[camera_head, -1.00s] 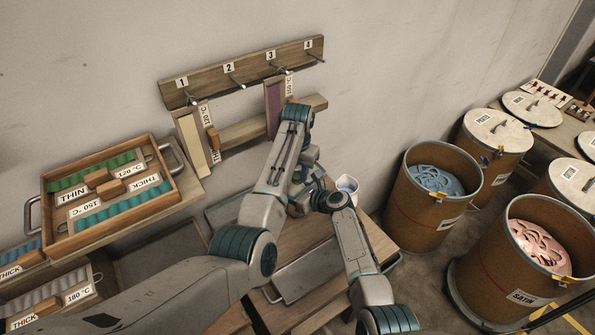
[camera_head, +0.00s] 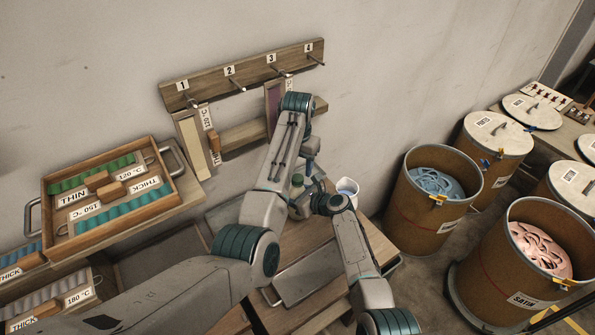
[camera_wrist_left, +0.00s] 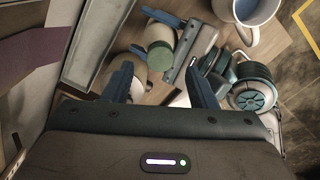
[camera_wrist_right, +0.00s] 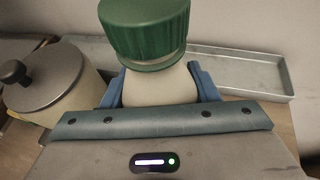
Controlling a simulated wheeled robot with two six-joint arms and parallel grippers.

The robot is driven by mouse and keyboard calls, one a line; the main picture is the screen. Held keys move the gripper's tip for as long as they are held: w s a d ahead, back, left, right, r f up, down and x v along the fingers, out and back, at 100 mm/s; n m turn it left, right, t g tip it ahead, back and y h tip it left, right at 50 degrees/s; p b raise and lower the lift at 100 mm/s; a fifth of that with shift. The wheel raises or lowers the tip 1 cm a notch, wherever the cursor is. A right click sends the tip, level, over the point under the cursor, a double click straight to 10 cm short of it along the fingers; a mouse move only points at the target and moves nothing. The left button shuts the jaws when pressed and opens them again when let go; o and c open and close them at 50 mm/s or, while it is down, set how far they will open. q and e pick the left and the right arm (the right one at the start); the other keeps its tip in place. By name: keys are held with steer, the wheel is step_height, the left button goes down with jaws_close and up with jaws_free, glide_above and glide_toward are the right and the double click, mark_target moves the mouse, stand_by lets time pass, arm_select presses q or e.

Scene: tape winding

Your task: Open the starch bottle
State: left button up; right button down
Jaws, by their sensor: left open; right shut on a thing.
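The starch bottle (camera_wrist_right: 160,84) is pale with a ridged green cap (camera_wrist_right: 146,30), which sits on its neck. My right gripper (camera_wrist_right: 160,92) is shut around the bottle's body below the cap. The cap also shows in the head view (camera_head: 297,180), between my two arms. My left gripper (camera_wrist_left: 160,80) is open and empty. In the left wrist view the bottle (camera_wrist_left: 159,34) and its cap lie beyond the fingers, apart from them. The lower part of the bottle is hidden.
A lidded pot (camera_wrist_right: 52,80) stands left of the bottle in the right wrist view, and a grey metal tray (camera_wrist_right: 240,72) lies behind. A white mug (camera_head: 347,186) stands near the wooden table's back edge. A peg rail (camera_head: 245,77) hangs on the wall.

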mark_target(298, 177)
arm_select(q)
steer(key=shift+r, duration=0.3)
steer(key=shift+c, duration=0.3)
steer(key=m, duration=0.4)
steer(key=shift+r+m, duration=0.2)
steer(key=shift+m, duration=0.2)
steer(key=m, duration=0.5)
steer(key=shift+r, duration=0.25)
steer(key=m, duration=0.5)
steer(key=shift+r+m, duration=0.25)
steer(key=shift+m, duration=0.15)
steer(key=m, duration=0.3)
steer(key=shift+r+m, duration=0.2)
steer(key=shift+m, duration=0.1)
steer(key=m, duration=0.5)
steer(key=shift+r, duration=0.25)
steer(key=m, duration=0.4)
steer(key=shift+r, duration=0.15)
steer(key=m, duration=0.5)
steer(key=shift+r, duration=0.25)
steer(key=m, duration=0.4)
steer(key=shift+r, duration=0.15)
steer(key=shift+f, duration=0.55)
step_height(298, 177, down, 7)
steer(key=shift+r, duration=0.1)
